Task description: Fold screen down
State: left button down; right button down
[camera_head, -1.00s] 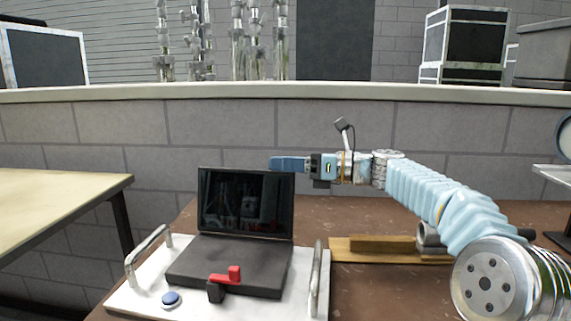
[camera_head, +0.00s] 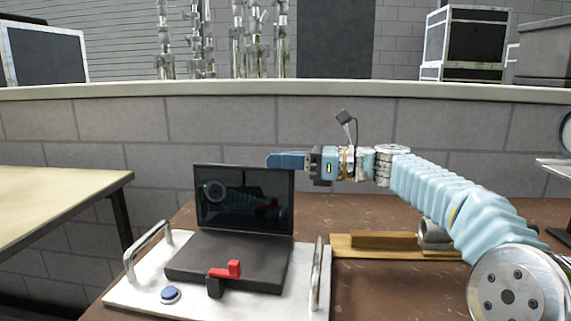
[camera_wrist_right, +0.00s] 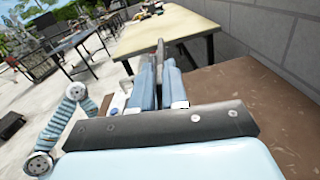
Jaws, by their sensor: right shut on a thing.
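A dark laptop-like device has a black screen (camera_head: 240,200) standing up from its black base (camera_head: 225,262). The screen is raised, and its face reflects an arm and something red. My right gripper (camera_head: 284,160) is at the screen's top right corner, its blue fingers shut on the edge. In the right wrist view, the dark screen edge (camera_wrist_right: 160,55) shows between the two blue fingers (camera_wrist_right: 160,88). A red and black lever (camera_head: 226,274) sits at the base's front edge. My left gripper is not in view.
The device lies on a white tray (camera_head: 132,294) with a metal handle (camera_head: 317,270) at each side and a blue button (camera_head: 170,295). A wooden block (camera_head: 385,241) lies on the brown table (camera_head: 385,290) to the right. A pale table (camera_head: 60,195) stands left.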

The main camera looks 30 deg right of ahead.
jog(key=s+a+n+b, duration=0.4)
jog(key=s+n, duration=0.1)
jog(key=shift+s+f+b, duration=0.35)
jog(key=shift+f+b, duration=0.05)
jog(key=c, duration=1.2)
grip_release()
jog(key=shift+c, duration=0.2)
jog(key=v, duration=1.3)
jog(key=shift+s+d, duration=0.25)
jog(key=shift+d, duration=0.1)
